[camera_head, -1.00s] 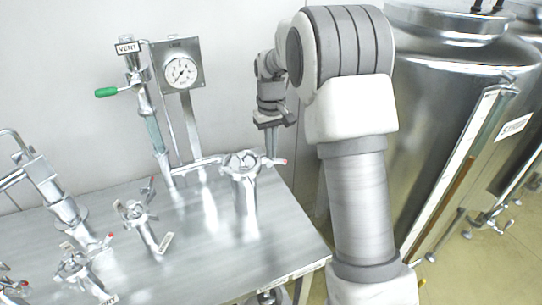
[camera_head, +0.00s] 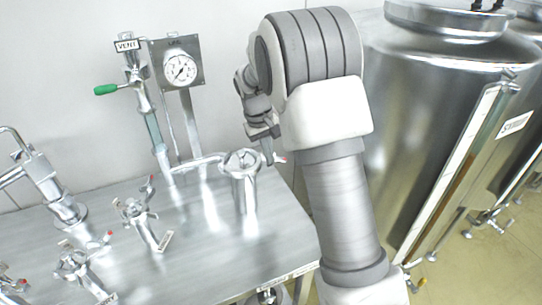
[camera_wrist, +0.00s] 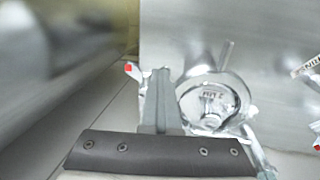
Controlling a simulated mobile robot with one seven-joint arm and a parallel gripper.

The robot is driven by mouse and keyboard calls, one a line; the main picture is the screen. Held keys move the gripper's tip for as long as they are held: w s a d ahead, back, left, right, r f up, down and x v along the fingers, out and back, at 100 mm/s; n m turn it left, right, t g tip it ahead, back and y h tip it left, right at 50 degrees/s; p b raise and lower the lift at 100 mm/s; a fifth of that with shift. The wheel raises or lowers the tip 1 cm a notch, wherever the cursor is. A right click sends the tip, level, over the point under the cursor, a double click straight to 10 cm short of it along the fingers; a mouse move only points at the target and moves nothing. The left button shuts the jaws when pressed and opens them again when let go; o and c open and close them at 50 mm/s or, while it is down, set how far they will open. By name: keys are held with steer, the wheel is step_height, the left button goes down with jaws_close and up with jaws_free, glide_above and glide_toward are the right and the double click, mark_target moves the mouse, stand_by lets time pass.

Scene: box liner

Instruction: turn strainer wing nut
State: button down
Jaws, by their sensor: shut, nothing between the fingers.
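The strainer (camera_head: 242,190) is an upright shiny metal cylinder near the table's right edge, with a round lid on top. Its lid (camera_wrist: 208,98) also shows in the wrist view, right of the fingers. A red-tipped wing nut (camera_head: 281,160) sticks out at the lid's right side. In the wrist view its red tip (camera_wrist: 128,68) shows just left of my fingertips. My gripper (camera_head: 268,160) points down beside the lid, close to the wing nut. It also shows in the wrist view (camera_wrist: 161,75), shut and empty. The fingers hide part of the nut, so I cannot tell whether they touch it.
A pressure gauge (camera_head: 180,69) and a valve with a green handle (camera_head: 106,90) stand behind the strainer. Several clamped metal fittings (camera_head: 143,218) stand left on the steel table (camera_head: 200,270). A large tank (camera_head: 440,130) stands at the right, beyond my arm.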

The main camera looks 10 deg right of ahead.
steer(key=shift+s+a+f+h+b, duration=0.15)
steer(key=shift+a+f+h+b, duration=0.2)
steer(key=shift+f+h+b, duration=0.45)
steer(key=shift+r+t+h, duration=0.25)
steer(key=shift+t+h, duration=0.05)
steer(key=shift+h, duration=0.2)
steer(key=shift+d+r, duration=0.1)
